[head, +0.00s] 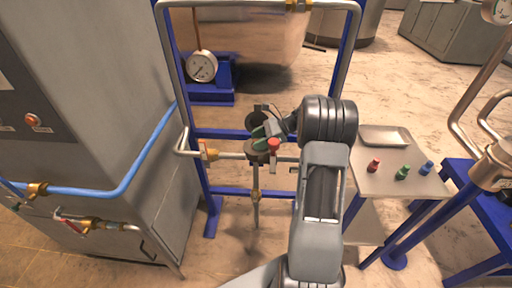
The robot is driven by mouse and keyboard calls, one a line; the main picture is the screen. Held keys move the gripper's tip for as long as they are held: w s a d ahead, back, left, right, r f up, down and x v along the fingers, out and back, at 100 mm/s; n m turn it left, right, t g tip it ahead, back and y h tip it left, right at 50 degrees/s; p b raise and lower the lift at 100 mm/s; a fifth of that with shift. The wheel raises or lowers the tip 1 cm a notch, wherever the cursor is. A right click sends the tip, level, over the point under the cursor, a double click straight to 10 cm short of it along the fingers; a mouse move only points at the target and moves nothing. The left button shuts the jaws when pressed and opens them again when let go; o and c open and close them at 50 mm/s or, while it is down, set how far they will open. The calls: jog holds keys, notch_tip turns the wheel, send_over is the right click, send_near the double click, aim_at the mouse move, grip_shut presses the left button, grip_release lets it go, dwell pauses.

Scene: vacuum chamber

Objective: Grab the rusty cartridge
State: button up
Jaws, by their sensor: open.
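My gripper (272,129) is at the pipe fitting (259,155) in the middle of the blue frame, small and partly hidden by my own wrist. Its jaws are open, at the top of the fitting. A dark round part (261,111) stands up behind the gripper, like an opened lid. Something green shows beside the jaws at the fitting's top; I cannot tell what it is. I cannot make out a rusty cartridge for certain; the inside of the fitting is hidden at this angle.
A side table (418,185) on the right holds an empty metal tray (384,135) and small red (374,166), green (402,173) and blue (426,168) items. A grey cabinet (110,60) stands left.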

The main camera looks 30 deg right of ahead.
grip_shut()
dwell(0.6)
